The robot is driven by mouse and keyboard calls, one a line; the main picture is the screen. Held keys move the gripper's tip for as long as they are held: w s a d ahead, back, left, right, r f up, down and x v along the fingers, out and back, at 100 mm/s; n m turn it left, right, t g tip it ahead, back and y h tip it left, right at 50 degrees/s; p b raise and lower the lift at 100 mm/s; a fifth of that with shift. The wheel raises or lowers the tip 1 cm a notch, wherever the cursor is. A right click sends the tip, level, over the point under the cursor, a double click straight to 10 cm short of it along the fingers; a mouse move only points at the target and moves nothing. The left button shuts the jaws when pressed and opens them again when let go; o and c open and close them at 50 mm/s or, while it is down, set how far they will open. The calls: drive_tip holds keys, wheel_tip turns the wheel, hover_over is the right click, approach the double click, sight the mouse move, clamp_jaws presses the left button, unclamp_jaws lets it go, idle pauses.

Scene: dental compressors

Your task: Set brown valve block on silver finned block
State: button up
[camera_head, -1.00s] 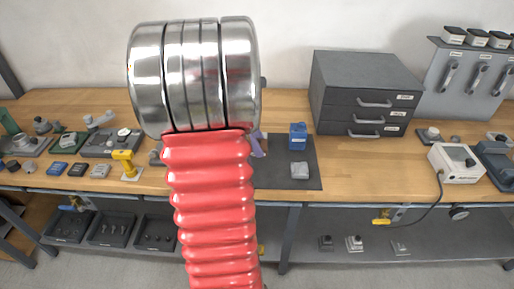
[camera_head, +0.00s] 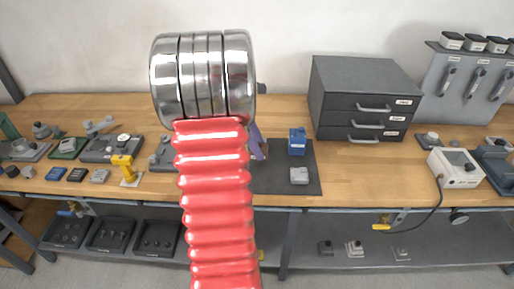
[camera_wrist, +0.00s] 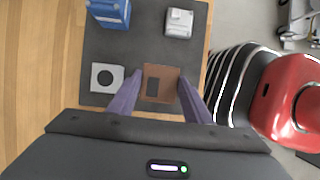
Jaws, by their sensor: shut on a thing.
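My gripper (camera_wrist: 160,92) has its two purple fingers closed on the brown valve block (camera_wrist: 160,82), above the dark mat. The block shows a dark rectangular patch; its height above the mat is unclear. In the head view, one purple finger shows (camera_head: 257,143), while the brown block is hidden behind my arm. A light grey block with a dark round opening (camera_wrist: 107,78) lies left of the gripper in the wrist view. A silver-grey block (camera_wrist: 179,22) sits near the mat's edge, also in the head view (camera_head: 299,175). I cannot tell which is the finned one.
A blue block (camera_head: 297,141) stands on the dark mat (camera_head: 280,184). A dark drawer cabinet (camera_head: 366,98) stands behind it to the right. Tools and small parts crowd the left bench.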

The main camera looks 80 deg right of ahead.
drive_tip(key=d, duration=0.2)
drive_tip(key=w+d, duration=0.1)
drive_tip(key=d, duration=0.4)
drive_tip(key=shift+w+d, duration=0.25)
drive_tip(key=shift+w, duration=0.15)
drive_tip(key=d+r, duration=0.2)
drive_tip(key=shift+w+d+r, duration=0.25)
drive_tip(key=shift+w+d, duration=0.05)
drive_tip(key=shift+w, duration=0.1)
drive_tip(key=shift+f, duration=0.2)
drive_tip(key=shift+f, duration=2.25)
drive_tip(key=shift+f, duration=0.65)
idle(0.5)
